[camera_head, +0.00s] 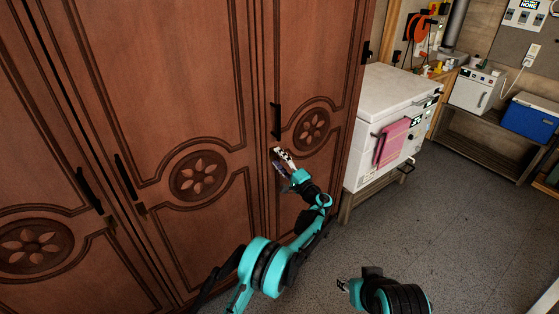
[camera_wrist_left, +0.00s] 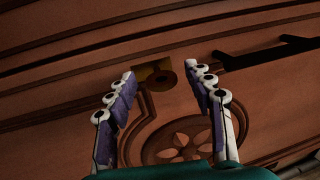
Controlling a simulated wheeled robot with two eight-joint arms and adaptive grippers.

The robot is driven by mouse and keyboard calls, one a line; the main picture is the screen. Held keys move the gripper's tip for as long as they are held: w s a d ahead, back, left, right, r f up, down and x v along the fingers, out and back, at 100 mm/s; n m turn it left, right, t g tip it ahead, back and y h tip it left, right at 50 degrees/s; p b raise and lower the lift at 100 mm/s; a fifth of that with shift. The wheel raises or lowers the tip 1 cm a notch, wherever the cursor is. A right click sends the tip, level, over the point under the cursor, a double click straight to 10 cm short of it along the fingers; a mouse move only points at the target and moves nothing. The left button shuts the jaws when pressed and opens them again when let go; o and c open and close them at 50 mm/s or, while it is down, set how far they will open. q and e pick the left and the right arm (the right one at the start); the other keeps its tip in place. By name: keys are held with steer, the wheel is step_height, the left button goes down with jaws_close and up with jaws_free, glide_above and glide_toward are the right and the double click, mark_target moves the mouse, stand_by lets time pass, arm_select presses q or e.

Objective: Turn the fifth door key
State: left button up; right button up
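The rightmost door (camera_head: 320,60) of a brown wooden wardrobe stands closed, with a black bar handle (camera_head: 277,120) and a carved flower rosette (camera_head: 311,128). In the left wrist view, a small brass lock plate with a dark rounded key (camera_wrist_left: 163,77) sits on the door above the rosette. My left gripper (camera_head: 279,163) is at this door just below the handle. Its fingers are apart, on either side of the key, with a visible gap to it. The gripper hides the key in the head view. My right gripper (camera_head: 343,285) shows only partly, low in the head view.
Other wardrobe doors (camera_head: 150,60) to the left carry black handles (camera_head: 125,176) and small lock plates (camera_head: 141,209). A white chest freezer (camera_head: 395,95) with a pink cloth (camera_head: 393,142) stands right of the wardrobe. The grey floor (camera_head: 440,230) at the right is clear.

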arm_select(q)
steer(key=shift+s, duration=0.1)
steer(key=v, duration=1.2)
steer(key=s+a+r+n+g+h, duration=0.1)
steer(key=s+a+r+n+g, duration=0.15)
steer(key=a+r, duration=0.45)
steer(key=s+a+r+n+g+h, duration=0.1)
steer(key=s+a+r+g+h, duration=0.15)
steer(key=a, duration=0.85)
steer(key=s+a+r+n+g+h, duration=0.25)
steer(key=s+a, duration=0.45)
steer(key=s, duration=0.6)
steer(key=s+f+n+h, duration=0.2)
steer(key=s+f+h, duration=0.1)
steer(key=s, duration=0.8)
steer(key=s+f+n+g+h, duration=0.1)
steer(key=s+f+n+h, duration=0.1)
steer(key=s, duration=1)
steer(key=shift+f+n+h, duration=0.3)
steer(key=shift+f+h, duration=0.1)
steer(key=shift+f, duration=0.4)
